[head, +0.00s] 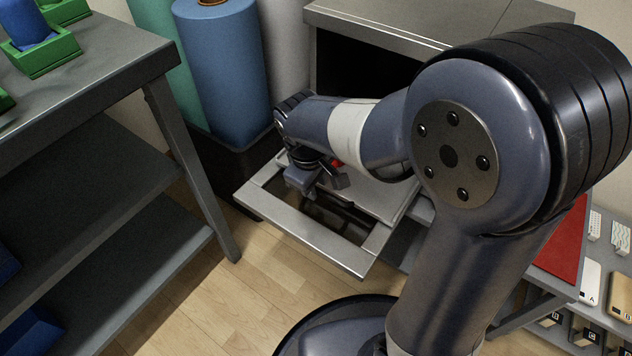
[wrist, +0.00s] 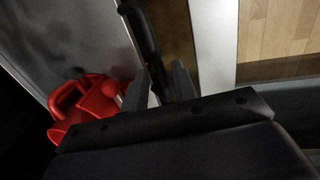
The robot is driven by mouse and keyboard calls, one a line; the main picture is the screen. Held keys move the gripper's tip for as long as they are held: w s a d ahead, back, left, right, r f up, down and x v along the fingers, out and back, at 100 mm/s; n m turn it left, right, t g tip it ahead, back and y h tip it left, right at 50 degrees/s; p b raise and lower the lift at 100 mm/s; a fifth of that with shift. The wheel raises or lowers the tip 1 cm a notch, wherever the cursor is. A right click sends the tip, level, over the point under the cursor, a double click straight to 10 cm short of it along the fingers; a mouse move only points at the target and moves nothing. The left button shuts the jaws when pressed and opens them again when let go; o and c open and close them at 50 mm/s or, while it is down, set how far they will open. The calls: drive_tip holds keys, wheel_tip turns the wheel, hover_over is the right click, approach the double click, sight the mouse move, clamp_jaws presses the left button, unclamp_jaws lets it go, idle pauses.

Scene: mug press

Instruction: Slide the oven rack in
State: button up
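The oven rack (head: 318,252) is a pale metal tray frame pulled out of the dark opening of the oven (head: 440,39). It has an open window in its front part. A dark handle bar (wrist: 143,35) runs along the rack's plate in the wrist view. My gripper (wrist: 160,80) is at this bar, with one finger on each side of its near end. Whether the fingers press on the bar cannot be made out. In the head view my gripper (head: 325,182) is low over the rack, and my arm hides part of it. A red mug (wrist: 92,105) is on the plate left of my fingers.
A grey shelf table (head: 95,75) with green holders (head: 42,52) stands at the left. Blue (head: 222,65) and green rolls stand behind the rack. Wooden floor (head: 240,290) is clear in front. A red mat (head: 563,245) lies at the right.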

clamp_jaws()
idle(0.4)
drive_tip(key=w+d+p, duration=0.2)
drive_tip(key=w+d, duration=0.2)
drive_tip(key=w, duration=0.1)
drive_tip(key=w+d+p, duration=0.3)
drive_tip(key=w+d, duration=0.1)
drive_tip(key=w, duration=0.1)
drive_tip(key=w+d+p, duration=0.2)
drive_tip(key=w+d, duration=0.2)
drive_tip(key=w, duration=0.1)
drive_tip(key=shift+w+p, duration=0.25)
drive_tip(key=shift+p, duration=0.1)
drive_tip(key=shift+o, duration=0.8)
unclamp_jaws()
wheel_tip(320, 180, up, 8)
drive_tip(key=s+p, duration=0.1)
drive_tip(key=p, duration=0.1)
drive_tip(key=shift+a+f, duration=0.25)
drive_tip(key=shift+a, duration=0.2)
